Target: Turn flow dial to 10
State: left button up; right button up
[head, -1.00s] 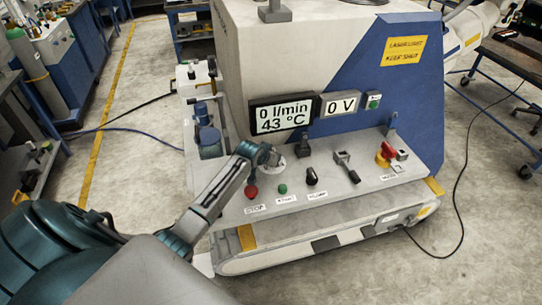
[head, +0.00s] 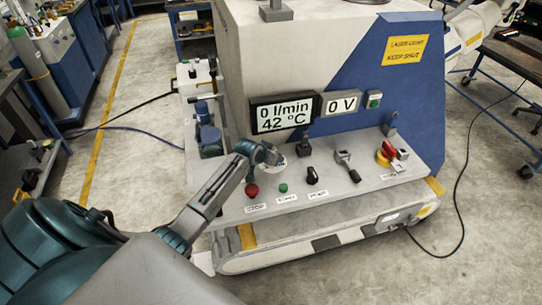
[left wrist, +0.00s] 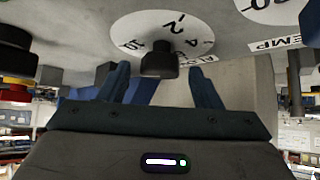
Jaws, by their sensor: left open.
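The flow dial is a white disc (left wrist: 165,30) with a black knob (left wrist: 158,60), upside down in the left wrist view. Its marks 2, 4 and 10 show. In the head view the white disc (head: 275,160) is mostly hidden behind my gripper. My left gripper (left wrist: 157,78) is open, with one finger on each side of the knob and gaps to both. I cannot tell how deep the fingertips reach. In the head view the left gripper (head: 262,153) is at the panel's left end. The display (head: 283,115) reads 0 l/min and 42 °C.
On the sloping panel are a red stop button (head: 252,190), a green button (head: 283,188), a black knob (head: 312,175), a lever (head: 345,160) and a red switch (head: 388,151). A second white dial (left wrist: 268,8) labelled TEMP lies beside the flow dial. A black cable (head: 457,195) runs across the floor.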

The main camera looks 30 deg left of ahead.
pick_arm(q)
jog(key=shift+s+r, duration=0.4)
jog(key=b+v, duration=0.3)
jog(key=v, duration=0.6)
jog(key=shift+s+r, duration=0.25)
